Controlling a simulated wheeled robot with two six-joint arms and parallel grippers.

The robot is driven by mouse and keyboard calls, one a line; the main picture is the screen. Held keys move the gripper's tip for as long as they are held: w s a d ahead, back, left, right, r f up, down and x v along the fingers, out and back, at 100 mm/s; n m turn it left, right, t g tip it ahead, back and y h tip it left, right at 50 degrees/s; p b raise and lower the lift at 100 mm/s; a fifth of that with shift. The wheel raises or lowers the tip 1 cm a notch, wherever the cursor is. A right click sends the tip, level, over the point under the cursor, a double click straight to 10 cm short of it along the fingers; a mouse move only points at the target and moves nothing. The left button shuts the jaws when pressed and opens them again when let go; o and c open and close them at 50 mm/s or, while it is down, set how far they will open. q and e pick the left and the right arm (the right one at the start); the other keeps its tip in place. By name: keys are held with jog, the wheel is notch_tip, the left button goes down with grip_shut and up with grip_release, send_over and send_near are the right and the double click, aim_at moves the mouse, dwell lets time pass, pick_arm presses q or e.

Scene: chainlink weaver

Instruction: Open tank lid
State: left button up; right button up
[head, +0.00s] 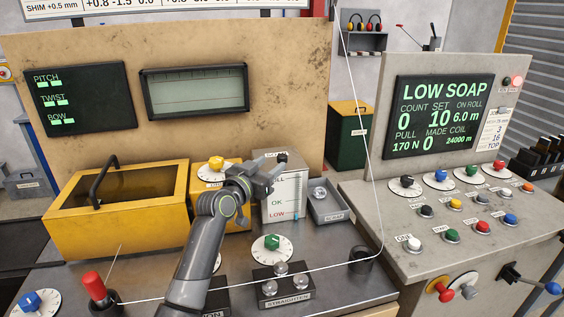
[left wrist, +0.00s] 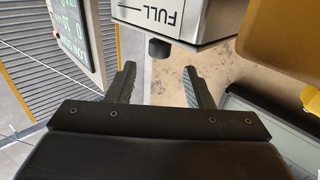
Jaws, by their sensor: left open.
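The tank (head: 288,198) is a pale box with a level scale marked OK and LOW, standing on the bench in the middle of the head view. A dark knob (head: 282,157) sits on its top, and the lid looks closed. In the left wrist view the tank (left wrist: 185,18) shows its FULL mark, and the black knob (left wrist: 160,49) lies just beyond the fingertips, between their lines. My left gripper (head: 270,168) is open and empty beside the tank's top; its two fingers also show in the left wrist view (left wrist: 160,78). My right gripper is not seen.
A yellow box with a dark window and handle (head: 117,208) stands left. A yellow unit with a yellow knob (head: 216,163) is close behind my left arm. A grey tray (head: 327,207) sits right of the tank. A thin white wire runs past a black post (head: 361,260).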

aim_at(282, 155)
pick_arm(q)
jog(key=b+x, duration=0.2)
jog(key=x, duration=0.3)
jog(key=shift+f, duration=0.15)
jog(key=shift+w+d+b, duration=0.3)
jog(key=shift+w+b, duration=0.3)
jog(key=shift+b, duration=0.05)
jog(key=shift+w+d, duration=0.15)
jog(key=shift+w, duration=0.15)
jog(key=shift+c, duration=0.8)
jog(key=shift+r, duration=0.2)
grip_shut()
